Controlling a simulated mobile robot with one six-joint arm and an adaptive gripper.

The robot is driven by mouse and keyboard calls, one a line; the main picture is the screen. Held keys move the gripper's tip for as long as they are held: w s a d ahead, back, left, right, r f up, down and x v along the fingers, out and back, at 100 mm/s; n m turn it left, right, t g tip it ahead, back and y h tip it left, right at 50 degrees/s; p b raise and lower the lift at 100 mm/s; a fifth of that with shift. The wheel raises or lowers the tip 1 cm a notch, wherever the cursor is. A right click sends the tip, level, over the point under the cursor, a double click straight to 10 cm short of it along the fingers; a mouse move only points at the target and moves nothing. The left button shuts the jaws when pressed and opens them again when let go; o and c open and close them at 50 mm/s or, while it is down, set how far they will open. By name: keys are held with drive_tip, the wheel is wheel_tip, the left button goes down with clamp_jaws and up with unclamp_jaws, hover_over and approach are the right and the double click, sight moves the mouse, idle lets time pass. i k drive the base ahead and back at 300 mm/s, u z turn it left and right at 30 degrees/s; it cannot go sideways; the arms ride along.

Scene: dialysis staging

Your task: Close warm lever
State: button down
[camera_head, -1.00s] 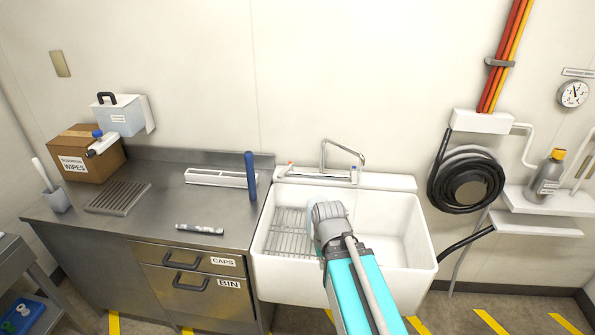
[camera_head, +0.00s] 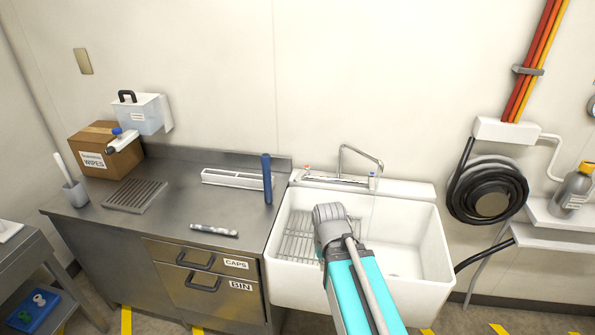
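A chrome faucet (camera_head: 360,152) stands at the back of the white sink (camera_head: 440,262). A small lever with a red mark (camera_head: 307,168) is at its left end, and one with a blue mark (camera_head: 372,175) is at its right. They are too small to tell whether either is open or shut. A faint thin line hangs below the spout, perhaps water. My teal and grey arm reaches over the sink's front edge, its grey wrist above the basin, in front of and below the faucet. My gripper's fingers are hidden behind the wrist.
A coiled black hose (camera_head: 490,196) hangs on the right wall.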

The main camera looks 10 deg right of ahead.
sight(306, 169)
drive_tip(key=i, duration=0.85)
drive_tip(key=z, duration=0.05)
